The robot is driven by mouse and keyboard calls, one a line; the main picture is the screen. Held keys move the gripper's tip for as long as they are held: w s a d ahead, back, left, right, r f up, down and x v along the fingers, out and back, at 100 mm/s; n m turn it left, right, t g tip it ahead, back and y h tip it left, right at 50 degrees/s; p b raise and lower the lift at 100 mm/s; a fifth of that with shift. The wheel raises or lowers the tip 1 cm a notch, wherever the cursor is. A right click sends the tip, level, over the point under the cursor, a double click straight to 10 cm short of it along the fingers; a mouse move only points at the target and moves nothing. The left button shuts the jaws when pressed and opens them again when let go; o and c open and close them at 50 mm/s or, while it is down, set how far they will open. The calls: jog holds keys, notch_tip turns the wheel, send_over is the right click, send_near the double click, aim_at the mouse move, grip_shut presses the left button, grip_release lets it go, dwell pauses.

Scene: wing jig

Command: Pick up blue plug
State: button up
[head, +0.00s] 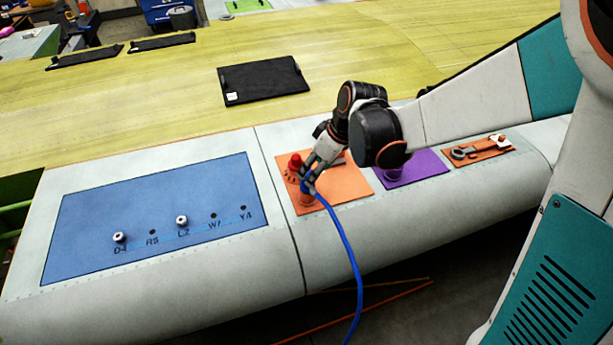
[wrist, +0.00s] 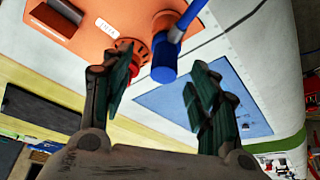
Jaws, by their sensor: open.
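The blue plug (head: 306,187) is at the front of the orange mat, with a blue cable running from it down over the wing's front edge. In the wrist view the blue plug (wrist: 165,68) shows between the fingertips, with no clear contact on either side. My gripper (head: 311,177) is open and reaches down over the plug; its two dark ribbed fingers (wrist: 160,82) also show in the wrist view. In the head view the fingers partly hide the plug.
A purple mat (head: 425,165) and an orange mat with a wrench (head: 485,148) lie to the right. A blue panel (head: 90,222) with labelled holes and two white pieces is left.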

aim_at(310, 173)
jog(key=shift+a+x, duration=0.15)
jog(key=shift+x, duration=1.2)
jog(key=shift+a+x, duration=0.1)
jog(key=shift+x, duration=1.3)
jog(key=shift+s+r, duration=0.1)
jog(key=c, duration=1.1)
